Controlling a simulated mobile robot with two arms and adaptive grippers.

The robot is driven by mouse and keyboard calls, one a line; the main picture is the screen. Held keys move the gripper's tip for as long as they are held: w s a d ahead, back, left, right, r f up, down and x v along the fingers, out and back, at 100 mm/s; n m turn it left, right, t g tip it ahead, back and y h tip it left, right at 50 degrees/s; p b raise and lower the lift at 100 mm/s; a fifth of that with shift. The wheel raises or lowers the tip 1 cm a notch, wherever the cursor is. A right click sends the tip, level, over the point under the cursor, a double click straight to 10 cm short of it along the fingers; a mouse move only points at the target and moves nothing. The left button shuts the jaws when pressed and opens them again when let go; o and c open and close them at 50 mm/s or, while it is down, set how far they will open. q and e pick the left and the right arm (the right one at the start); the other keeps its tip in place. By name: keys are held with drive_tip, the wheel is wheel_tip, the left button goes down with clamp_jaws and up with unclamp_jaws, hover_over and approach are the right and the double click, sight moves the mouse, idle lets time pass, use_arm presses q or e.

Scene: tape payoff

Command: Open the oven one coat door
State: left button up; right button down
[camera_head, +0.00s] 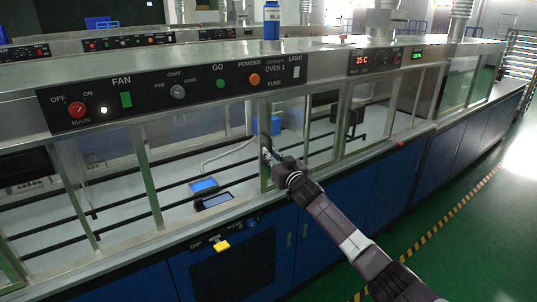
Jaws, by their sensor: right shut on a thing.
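The oven one coat door (290,122) looks like a glass panel in a pale metal frame, below the LIGHT end of the "OVEN 1" control panel (180,92). My right gripper (268,154) is at the lower left part of this door's frame, shut on what appears to be its handle or frame edge. The fingers hide most of that grip. The bay to the left of the door shows the white interior floor. I cannot tell whether glass covers that bay. My left gripper is not in view.
A blue bottle (272,22) stands on the oven's top. Two small blue-screened devices (204,185) lie inside the left bay. Blue cabinets (232,268) and a yellow part (222,246) are below. Green floor with a striped line (440,228) is clear at the right.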

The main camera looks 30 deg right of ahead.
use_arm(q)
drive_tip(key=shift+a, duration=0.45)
use_arm(e)
drive_tip(key=shift+d, duration=0.2)
drive_tip(key=c, duration=2)
unclamp_jaws()
drive_tip(key=shift+c, duration=0.2)
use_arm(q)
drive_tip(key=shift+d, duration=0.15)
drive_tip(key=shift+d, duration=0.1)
use_arm(e)
drive_tip(key=shift+s, duration=0.1)
drive_tip(key=s+a, duration=0.2)
drive_tip(key=s, duration=0.9)
drive_tip(key=shift+s, duration=0.35)
